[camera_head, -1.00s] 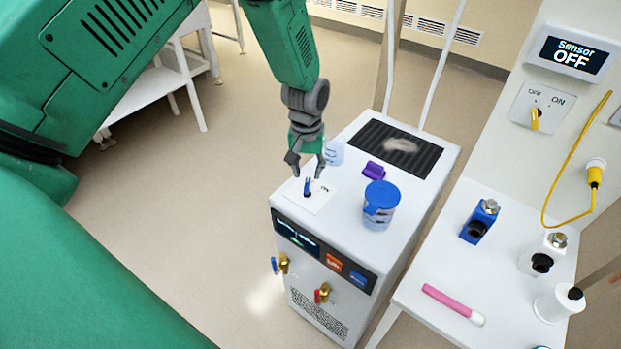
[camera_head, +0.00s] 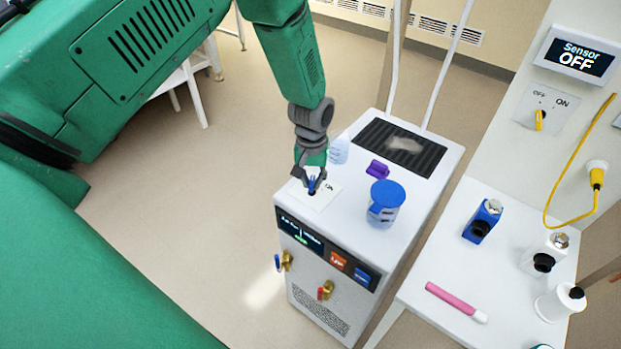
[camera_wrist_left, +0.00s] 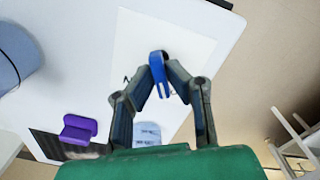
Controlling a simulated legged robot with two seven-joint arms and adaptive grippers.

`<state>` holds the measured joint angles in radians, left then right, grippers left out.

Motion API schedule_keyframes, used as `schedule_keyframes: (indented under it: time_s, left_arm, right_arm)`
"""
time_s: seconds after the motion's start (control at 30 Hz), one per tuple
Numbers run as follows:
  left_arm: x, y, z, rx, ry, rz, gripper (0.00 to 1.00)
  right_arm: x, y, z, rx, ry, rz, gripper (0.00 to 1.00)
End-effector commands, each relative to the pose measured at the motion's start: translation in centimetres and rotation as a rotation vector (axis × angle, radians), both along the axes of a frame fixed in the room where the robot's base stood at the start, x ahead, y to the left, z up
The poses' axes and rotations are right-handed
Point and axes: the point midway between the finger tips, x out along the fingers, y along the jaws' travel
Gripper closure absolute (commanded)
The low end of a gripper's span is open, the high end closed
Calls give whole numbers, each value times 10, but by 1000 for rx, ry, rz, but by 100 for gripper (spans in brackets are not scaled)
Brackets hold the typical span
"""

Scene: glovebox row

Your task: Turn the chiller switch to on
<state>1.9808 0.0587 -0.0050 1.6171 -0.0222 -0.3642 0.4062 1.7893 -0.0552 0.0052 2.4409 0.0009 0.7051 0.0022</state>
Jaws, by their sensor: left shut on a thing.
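The chiller (camera_head: 350,221) is a white box with a dark front display. Its blue switch lever (camera_head: 311,186) stands on a white label plate (camera_head: 322,198) on the top, and "ON" is partly readable beside it. My left gripper (camera_head: 310,181) is over the plate with its fingers shut on the lever. In the left wrist view the blue lever (camera_wrist_left: 159,75) sits between the two fingertips. The fingers partly hide the lever and the plate's lettering in the head view. My right gripper is not in view.
A blue-lidded jar (camera_head: 385,203), a purple piece (camera_head: 377,169) and a clear cup (camera_head: 339,151) stand on the chiller top near my gripper. To the right, a white table (camera_head: 455,265) holds bottles and a pink marker. A wall display (camera_head: 575,57) reads "Sensor OFF".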

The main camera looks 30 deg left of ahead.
Motion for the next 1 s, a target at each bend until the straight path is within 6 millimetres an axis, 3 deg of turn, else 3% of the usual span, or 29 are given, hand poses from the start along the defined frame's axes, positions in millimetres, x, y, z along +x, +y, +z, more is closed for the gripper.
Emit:
schedule_keyframes:
  time_s: [0.2,1.0]
  left_arm:
    - [4,8,0,15,-9,-47,100]
    - [7,4,1,15,-20,-493,100]
  right_arm:
    - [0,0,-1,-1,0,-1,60]
    - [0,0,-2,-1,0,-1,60]
